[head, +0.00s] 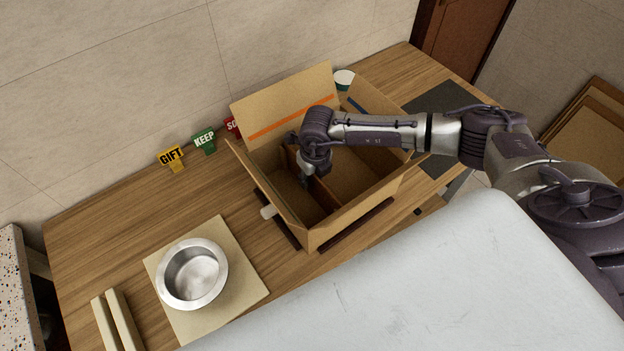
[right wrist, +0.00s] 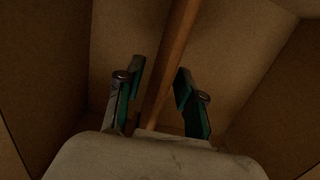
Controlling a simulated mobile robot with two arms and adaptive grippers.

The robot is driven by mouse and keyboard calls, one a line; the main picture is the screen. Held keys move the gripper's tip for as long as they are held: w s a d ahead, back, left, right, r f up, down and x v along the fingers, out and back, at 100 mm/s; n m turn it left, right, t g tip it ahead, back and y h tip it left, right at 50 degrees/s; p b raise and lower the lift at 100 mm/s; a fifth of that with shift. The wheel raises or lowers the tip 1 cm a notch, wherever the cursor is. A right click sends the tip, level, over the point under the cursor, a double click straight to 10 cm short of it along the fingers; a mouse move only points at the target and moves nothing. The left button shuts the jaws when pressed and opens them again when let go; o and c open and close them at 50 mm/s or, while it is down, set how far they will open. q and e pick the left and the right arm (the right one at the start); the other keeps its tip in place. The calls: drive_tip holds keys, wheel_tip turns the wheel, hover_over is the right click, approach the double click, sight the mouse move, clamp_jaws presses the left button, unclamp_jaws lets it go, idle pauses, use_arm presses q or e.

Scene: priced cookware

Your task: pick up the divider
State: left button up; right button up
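The divider (head: 325,193) is a thin brown cardboard panel standing upright inside the open cardboard box (head: 352,214). In the right wrist view the divider (right wrist: 172,62) runs as a narrow edge-on strip between my fingers. My right gripper (head: 306,181) reaches down into the box at the divider. In the right wrist view its two green-padded fingers (right wrist: 160,75) are open, one on each side of the divider, with a gap visible on both sides. In the head view the fingertips are mostly hidden by the wrist and box. My left gripper is in neither view.
The box flaps stand up around my right arm. A steel pot (head: 192,274) sits on a tan board (head: 245,290) at left. GIFT (head: 171,157) and KEEP (head: 205,140) signs stand along the wall. Cream bars (head: 117,320) lie front left. A dark mat (head: 440,100) lies right.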

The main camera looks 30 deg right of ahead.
drive_tip(key=shift+f, duration=0.15)
clamp_jaws()
idle(0.4)
wheel_tip(320, 180, up, 28)
idle(1.6)
idle(0.5)
